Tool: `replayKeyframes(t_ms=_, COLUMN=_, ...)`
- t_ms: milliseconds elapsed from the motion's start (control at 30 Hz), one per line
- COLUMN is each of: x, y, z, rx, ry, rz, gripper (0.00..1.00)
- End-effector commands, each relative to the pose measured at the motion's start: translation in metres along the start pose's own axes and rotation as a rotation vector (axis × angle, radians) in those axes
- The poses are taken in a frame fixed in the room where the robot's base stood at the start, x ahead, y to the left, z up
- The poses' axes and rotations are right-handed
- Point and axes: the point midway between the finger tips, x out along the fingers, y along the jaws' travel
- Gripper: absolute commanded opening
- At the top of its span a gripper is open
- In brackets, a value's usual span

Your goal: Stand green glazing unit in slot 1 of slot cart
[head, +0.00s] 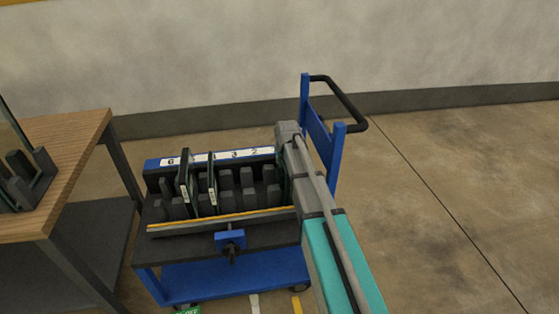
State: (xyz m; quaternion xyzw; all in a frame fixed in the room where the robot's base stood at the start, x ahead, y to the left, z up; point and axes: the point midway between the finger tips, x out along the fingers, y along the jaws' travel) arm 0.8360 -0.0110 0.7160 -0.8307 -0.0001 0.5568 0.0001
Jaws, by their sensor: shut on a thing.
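The slot cart (200,239) is blue and dark grey, with a row of black slot dividers. Its label strip reads 6 at the left and 3 and 2 towards the right; my arm covers the slot 1 end. The green glazing unit (283,172) shows only as a thin dark green upright edge at the rack's right end, beside my arm. My gripper (284,148) is at that end, shut on the unit, with its fingers mostly hidden. I cannot tell whether the unit's bottom edge is seated in the slot.
Two other panes (184,178) and (212,180) stand in the cart's left slots. A wooden table (70,135) with a glass pane in a black holder is at the left. The cart's push handle (352,105) rises behind my arm. Floor at the right is clear.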

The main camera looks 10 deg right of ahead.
Motion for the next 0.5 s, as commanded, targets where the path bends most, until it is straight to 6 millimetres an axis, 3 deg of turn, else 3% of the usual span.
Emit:
replayKeyframes(t_ms=33, x=-0.0003, y=-0.0001, z=-0.0003, rx=0.000, ry=0.001, rz=0.000, gripper=0.00)
replayKeyframes(t_ms=67, x=-0.0003, y=-0.0001, z=-0.0003, rx=0.000, ry=0.001, rz=0.000, gripper=0.32)
replayKeyframes(t_ms=267, x=-0.0002, y=-0.0002, z=-0.0002, rx=0.000, ry=0.001, rz=0.000, gripper=0.68)
replayKeyframes(t_ms=500, x=-0.0001, y=-0.0003, z=-0.0001, rx=0.000, ry=0.000, rz=0.000, gripper=0.68)
